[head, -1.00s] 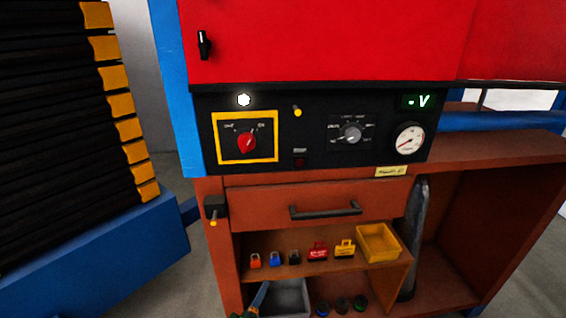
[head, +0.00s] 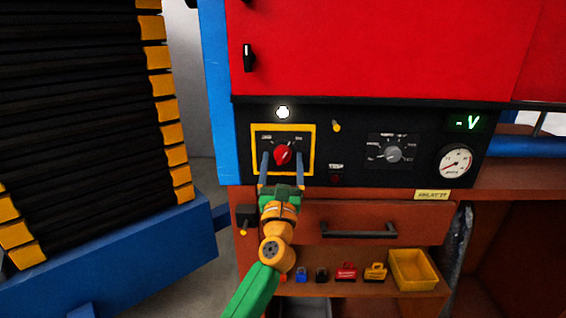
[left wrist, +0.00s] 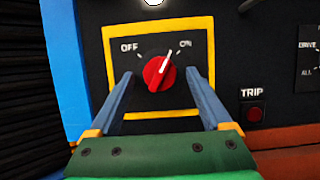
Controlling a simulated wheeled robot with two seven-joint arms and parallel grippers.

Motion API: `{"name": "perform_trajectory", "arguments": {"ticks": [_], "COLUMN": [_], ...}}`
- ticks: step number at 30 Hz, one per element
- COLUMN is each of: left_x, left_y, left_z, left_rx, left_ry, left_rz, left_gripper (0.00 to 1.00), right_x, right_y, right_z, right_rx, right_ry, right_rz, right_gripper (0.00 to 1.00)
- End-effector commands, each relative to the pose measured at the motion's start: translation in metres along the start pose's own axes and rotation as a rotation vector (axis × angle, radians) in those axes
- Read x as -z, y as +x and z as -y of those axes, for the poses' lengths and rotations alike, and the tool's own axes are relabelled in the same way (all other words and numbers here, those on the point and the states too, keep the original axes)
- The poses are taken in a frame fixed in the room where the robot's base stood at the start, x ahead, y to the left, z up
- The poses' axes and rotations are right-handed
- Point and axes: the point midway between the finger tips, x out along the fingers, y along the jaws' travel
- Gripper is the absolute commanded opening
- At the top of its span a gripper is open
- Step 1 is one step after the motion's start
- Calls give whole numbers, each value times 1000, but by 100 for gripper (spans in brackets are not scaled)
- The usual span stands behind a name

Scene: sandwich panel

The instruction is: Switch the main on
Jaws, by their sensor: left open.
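The main switch is a red rotary knob (head: 283,154) inside a yellow square frame (head: 312,166) on the black panel. In the left wrist view, the knob (left wrist: 155,75) has a white pointer line tilted up and right, toward the ON label (left wrist: 185,43) and away from the OFF label (left wrist: 129,47). My left gripper (head: 282,158) is open in front of the switch. In the left wrist view, its blue fingers stand one on each side of the knob, with visible gaps. Whether the fingertips reach the knob's depth is unclear. My right gripper is not in view.
A white lamp (head: 283,112) glows above the switch. A TRIP button (left wrist: 254,113), a grey selector dial (head: 393,154) and a gauge (head: 457,162) lie to the right. A drawer handle (head: 358,231) sticks out below. A dark ribbed stack (head: 75,110) stands at left.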

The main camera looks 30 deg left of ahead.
Motion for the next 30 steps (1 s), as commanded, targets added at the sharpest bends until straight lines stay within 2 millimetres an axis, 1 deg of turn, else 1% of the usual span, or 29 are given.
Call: {"name": "perform_trajectory", "arguments": {"ticks": [2, 3, 5, 6, 8, 9, 11, 12, 14, 18, 21, 24, 30], "left_x": [0, 0, 0, 0, 0, 0, 0, 0, -2, -7, -5, -1, 0], "left_y": [0, 0, 0, 0, 0, 0, -1, -1, 0, 3, 2, 0, -1], "left_z": [0, 0, 0, 0, 0, 0, 0, 0, 0, -2, -3, -3, -3], "left_rx": [0, 0, 0, 0, 0, 0, 0, 0, 6, 62, 96, 110, 110], "left_ry": [1, 1, 1, 1, 1, 2, 2, 2, 18, 153, 234, 265, 265], "left_rz": [0, 0, 0, 0, 0, 0, 0, 0, -2, -5, -4, -2, -1], "left_gripper": [83, 72, 56, 45, 29, 18, 2, 0, 0, 0, 0, 0, 0], "right_x": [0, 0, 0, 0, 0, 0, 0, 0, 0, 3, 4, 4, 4], "right_y": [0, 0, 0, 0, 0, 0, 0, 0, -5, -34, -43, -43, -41], "right_z": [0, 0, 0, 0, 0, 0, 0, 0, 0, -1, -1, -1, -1], "right_rx": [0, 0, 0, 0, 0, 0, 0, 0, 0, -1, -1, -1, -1], "right_ry": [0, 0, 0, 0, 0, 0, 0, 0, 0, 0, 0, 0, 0], "right_rz": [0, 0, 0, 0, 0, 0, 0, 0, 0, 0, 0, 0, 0], "right_gripper": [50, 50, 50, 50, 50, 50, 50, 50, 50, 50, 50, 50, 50]}}
